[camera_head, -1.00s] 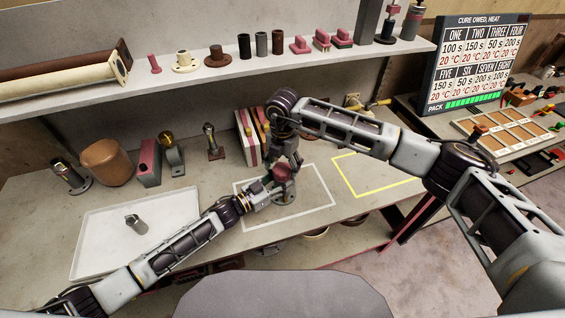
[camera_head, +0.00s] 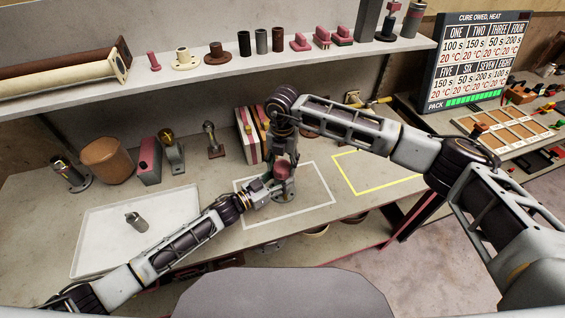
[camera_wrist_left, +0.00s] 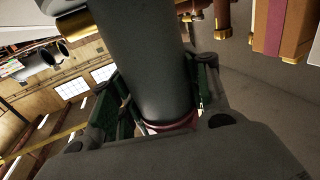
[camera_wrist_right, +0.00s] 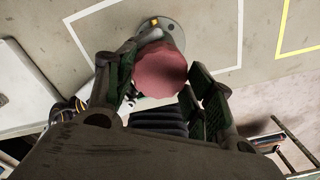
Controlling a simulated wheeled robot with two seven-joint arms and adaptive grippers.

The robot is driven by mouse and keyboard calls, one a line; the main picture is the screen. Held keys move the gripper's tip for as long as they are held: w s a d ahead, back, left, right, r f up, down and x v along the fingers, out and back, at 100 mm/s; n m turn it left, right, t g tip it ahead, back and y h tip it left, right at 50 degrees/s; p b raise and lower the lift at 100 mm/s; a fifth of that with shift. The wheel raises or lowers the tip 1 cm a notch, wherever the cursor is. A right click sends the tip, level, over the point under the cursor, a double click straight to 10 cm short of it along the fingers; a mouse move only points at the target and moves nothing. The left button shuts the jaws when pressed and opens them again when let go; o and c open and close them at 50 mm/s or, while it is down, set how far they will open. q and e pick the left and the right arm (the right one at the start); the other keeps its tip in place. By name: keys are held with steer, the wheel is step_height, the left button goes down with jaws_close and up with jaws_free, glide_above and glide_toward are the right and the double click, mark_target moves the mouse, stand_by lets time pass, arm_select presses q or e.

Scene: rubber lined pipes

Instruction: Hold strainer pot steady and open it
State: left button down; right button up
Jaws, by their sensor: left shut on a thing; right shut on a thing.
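The strainer pot (camera_head: 287,190) stands upright inside the white outline on the bench, a grey body with a round base and a dull red cap (camera_head: 282,171). My left gripper (camera_head: 267,187) is shut on the body from the left. In the left wrist view the grey cylinder (camera_wrist_left: 140,70) runs between its fingers, with a dark red band (camera_wrist_left: 172,126) by them. My right gripper (camera_head: 283,160) comes from above and is shut on the cap. The right wrist view shows the cap (camera_wrist_right: 160,72) between its fingers, hiding most of the body.
A white tray (camera_head: 92,252) with a small grey cylinder (camera_head: 137,222) lies left. A yellow outline (camera_head: 375,188) on the right is empty. Brown pot (camera_head: 106,160), striped blocks (camera_head: 247,135) and other parts stand behind. A shelf (camera_head: 215,68) overhangs the back.

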steer(key=n, duration=1.2)
steer(key=shift+n, duration=0.4)
steer(key=n, duration=1.3)
stand_by(0.4)
steer(key=shift+r, duration=1.25)
stand_by(0.5)
steer(key=shift+r, duration=1.95)
